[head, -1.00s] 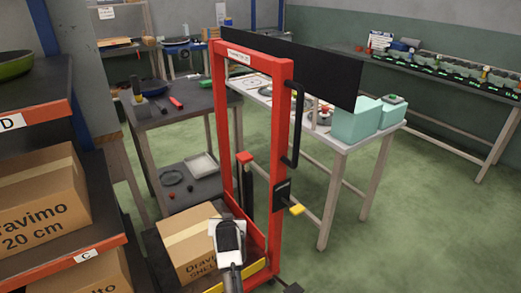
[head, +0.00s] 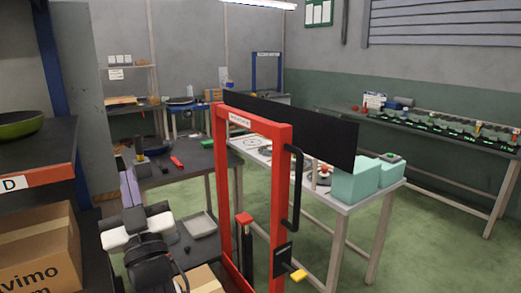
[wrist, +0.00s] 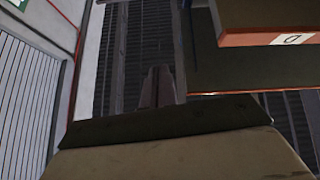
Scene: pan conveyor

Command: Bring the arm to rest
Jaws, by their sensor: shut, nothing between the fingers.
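My gripper (wrist: 158,75) shows in the wrist view with its two dark fingers side by side, shut and empty. A dark bar lies across the picture below the fingers. In the head view, my arm with white and black parts is raised at the lower left, between the shelf rack and the red frame. The fingers cannot be made out clearly there.
A dark shelf (head: 38,180) labelled D holds a green pan (head: 20,124), with a cardboard box (head: 40,250) below. The shelf edge (wrist: 255,42) is at the wrist view's upper right. A red lift frame (head: 278,200) stands right of my arm. Green floor (head: 420,240) is clear at right.

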